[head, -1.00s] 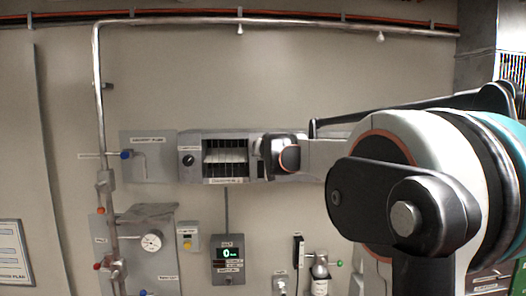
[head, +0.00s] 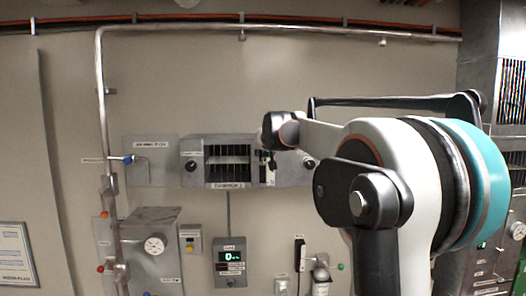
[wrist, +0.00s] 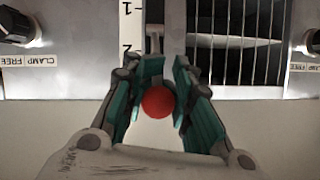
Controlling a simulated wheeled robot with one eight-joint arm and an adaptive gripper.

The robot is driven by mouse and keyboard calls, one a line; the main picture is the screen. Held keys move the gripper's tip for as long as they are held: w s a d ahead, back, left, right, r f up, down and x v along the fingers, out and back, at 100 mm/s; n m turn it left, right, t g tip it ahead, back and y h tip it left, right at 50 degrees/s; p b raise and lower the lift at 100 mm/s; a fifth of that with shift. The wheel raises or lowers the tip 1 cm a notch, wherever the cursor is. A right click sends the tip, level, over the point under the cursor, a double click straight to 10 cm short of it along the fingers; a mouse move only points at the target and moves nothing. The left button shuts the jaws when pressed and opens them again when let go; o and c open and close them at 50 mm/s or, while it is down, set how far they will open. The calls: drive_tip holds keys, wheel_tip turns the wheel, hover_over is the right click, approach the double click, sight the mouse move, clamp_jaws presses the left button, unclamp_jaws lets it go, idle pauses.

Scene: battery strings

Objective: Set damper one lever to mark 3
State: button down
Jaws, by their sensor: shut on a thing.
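Damper one (head: 228,162) is a grey wall unit with a slatted opening, seen in the head view. Its slats (wrist: 238,40) show dark gaps in the wrist view. Beside them is a white scale strip (wrist: 126,25) with upside-down marks 1 and 2; mark 3 is not visible. The lever's red knob (wrist: 158,102) sits between my gripper's (wrist: 160,85) teal fingers, which are shut on it. A grey stem (wrist: 154,40) runs from there towards the unit. I cannot tell which mark the lever is at. In the head view my arm hides most of the gripper.
Dark clamp knobs flank the slats, one left (head: 191,166) and one right (head: 309,163), close to my wrist. A pipe (head: 240,29) runs above; the wall between is clear.

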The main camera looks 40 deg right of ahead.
drive_tip(key=shift+w+d+r, duration=0.1)
drive_tip(key=shift+d+r, duration=0.05)
drive_tip(key=shift+r, duration=0.4)
drive_tip(key=c, duration=1.8)
unclamp_jaws()
drive_tip(key=o, duration=0.5)
drive_tip(key=shift+w, duration=0.1)
drive_tip(key=shift+c, duration=0.2)
drive_tip(key=shift+w+a, duration=0.1)
drive_tip(key=shift+a, duration=0.1)
drive_tip(key=shift+d+f, duration=0.1)
drive_tip(key=shift+d, duration=0.15)
drive_tip(key=f+v, duration=0.1)
drive_tip(key=v, duration=1)
drive_tip(key=shift+s+a+r, duration=0.25)
drive_tip(key=shift+s+a, duration=0.15)
drive_tip(key=shift+a, duration=0.05)
